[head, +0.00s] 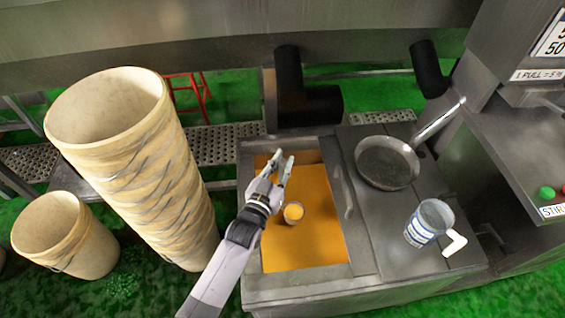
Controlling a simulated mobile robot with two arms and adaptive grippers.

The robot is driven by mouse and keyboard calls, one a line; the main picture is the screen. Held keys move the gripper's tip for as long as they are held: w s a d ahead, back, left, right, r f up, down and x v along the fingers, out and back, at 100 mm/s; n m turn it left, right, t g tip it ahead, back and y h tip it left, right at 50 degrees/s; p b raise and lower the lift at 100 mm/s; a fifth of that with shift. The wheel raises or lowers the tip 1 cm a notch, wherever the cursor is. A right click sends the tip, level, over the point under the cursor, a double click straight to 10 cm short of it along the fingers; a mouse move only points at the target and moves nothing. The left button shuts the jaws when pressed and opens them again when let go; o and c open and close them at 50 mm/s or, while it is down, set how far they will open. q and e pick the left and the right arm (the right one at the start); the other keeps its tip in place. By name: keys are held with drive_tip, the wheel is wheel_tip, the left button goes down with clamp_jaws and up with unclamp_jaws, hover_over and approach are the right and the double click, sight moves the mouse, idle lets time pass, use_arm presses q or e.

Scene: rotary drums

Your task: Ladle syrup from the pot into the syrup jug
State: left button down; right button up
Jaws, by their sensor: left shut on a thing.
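The pot (340,262) is a rectangular metal basin filled with orange syrup (310,245). A small round ladle cup (293,213) with orange syrup in it sits at or just above the syrup surface; I cannot tell which. My left gripper (280,163) is over the pot, shut on the ladle, whose handle is mostly hidden by the gripper. The syrup jug (426,224) is a clear cup with blue markings and a white handle. It stands upright on the metal counter right of the pot. My right gripper is not in view.
A round pan (386,163) with a long metal handle lies on the counter behind the jug. A tall stack of cream buckets (150,165) and a single bucket (65,240) stand at left. A machine (520,120) with buttons is at right. Dark pipes (300,100) rise behind the pot.

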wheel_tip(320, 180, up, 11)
drive_tip(key=p, duration=1)
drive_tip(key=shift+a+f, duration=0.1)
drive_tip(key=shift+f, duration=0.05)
idle(0.4)
